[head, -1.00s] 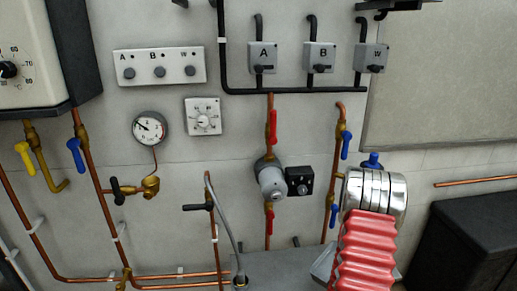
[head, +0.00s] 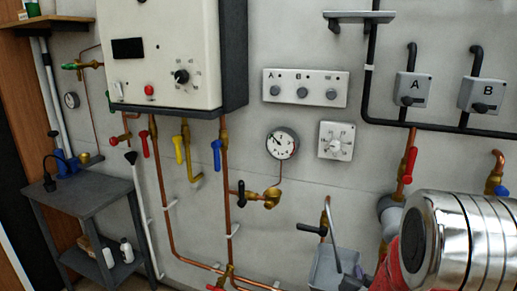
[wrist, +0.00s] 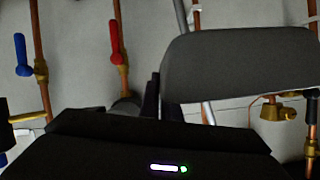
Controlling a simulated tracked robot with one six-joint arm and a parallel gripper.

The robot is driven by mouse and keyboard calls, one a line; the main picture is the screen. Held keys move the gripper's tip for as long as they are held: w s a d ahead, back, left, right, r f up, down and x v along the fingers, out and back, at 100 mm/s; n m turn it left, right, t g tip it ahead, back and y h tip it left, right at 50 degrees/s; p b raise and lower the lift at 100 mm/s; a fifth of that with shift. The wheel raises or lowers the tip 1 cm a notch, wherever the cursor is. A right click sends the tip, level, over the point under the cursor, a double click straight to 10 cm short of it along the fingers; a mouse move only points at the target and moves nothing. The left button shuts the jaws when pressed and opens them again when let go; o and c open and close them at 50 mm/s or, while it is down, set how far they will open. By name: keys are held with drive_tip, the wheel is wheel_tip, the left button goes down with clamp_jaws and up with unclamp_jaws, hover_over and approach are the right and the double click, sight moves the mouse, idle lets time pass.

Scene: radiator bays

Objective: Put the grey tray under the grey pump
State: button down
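The grey tray (head: 328,270) shows at the bottom of the head view, left of my red arm sleeve. In the wrist view the tray (wrist: 240,68) fills the upper right as a broad dark grey slab. My gripper (wrist: 161,97) has its dark fingers at the tray's near edge and appears shut on it. The grey pump (head: 390,213) is on the copper pipe, mostly hidden by my arm in the head view. In the wrist view part of the pump (wrist: 126,106) shows just left of the fingers, apart from the tray.
A hose (head: 331,222) hangs close by the tray. A brass valve (head: 271,197) and gauge (head: 282,143) are on the wall to the left. A red-handled valve (wrist: 115,42) is close to the gripper. A grey side table (head: 85,188) stands far left.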

drive_tip(key=w+a+r+n+y, duration=0.1)
drive_tip(key=a+r+n+y, duration=0.1)
drive_tip(key=a, duration=0.7)
drive_tip(key=w+a+r+n+y, duration=0.1)
drive_tip(key=w+a+r+y, duration=0.1)
drive_tip(key=a+r, duration=0.3)
drive_tip(key=a, duration=0.4)
drive_tip(key=shift+w+n+t, duration=0.25)
drive_tip(key=shift+n+t, duration=0.15)
drive_tip(key=shift+a+r, duration=0.1)
drive_tip(key=s+f, duration=0.5)
drive_tip(key=f, duration=0.1)
drive_tip(key=shift+f, duration=0.1)
